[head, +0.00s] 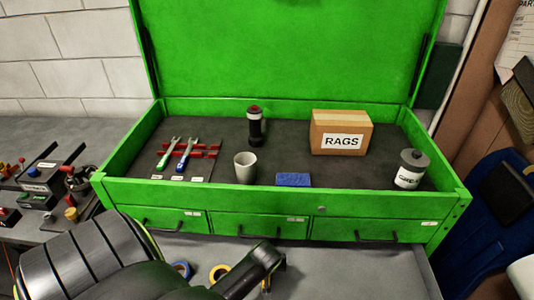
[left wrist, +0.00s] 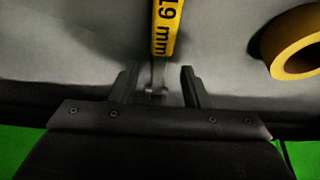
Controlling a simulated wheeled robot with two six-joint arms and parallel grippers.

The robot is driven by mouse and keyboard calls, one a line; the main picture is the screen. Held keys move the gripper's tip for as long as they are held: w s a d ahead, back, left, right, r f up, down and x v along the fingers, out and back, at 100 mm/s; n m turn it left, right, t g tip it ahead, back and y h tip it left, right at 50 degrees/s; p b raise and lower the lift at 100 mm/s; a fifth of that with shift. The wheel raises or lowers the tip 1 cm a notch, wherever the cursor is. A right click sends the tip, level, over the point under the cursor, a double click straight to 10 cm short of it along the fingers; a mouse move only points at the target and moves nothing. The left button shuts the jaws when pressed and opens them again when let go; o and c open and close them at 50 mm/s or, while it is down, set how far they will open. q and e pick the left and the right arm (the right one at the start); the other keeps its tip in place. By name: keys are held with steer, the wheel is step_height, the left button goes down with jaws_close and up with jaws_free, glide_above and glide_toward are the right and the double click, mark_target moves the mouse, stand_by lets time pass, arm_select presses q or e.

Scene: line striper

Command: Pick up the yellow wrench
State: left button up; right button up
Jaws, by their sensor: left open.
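The yellow wrench (left wrist: 167,30), marked "19 mm" on its handle, lies on a grey surface in the left wrist view. It runs down from the top edge. Its bare metal end reaches between the two fingers of my left gripper (left wrist: 158,72). The fingers are open, with a gap on each side of the metal. I cannot tell how high they are above the surface. My right gripper is not in view.
The open green tool chest (head: 280,198) stands behind, holding a rags box (head: 340,125), a cup (head: 245,168), a canister (head: 411,168) and two wrenches on a red rack.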

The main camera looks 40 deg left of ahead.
arm_select(q)
steer(key=shift+x, duration=1)
jaws_close()
steer(key=shift+r, duration=0.1)
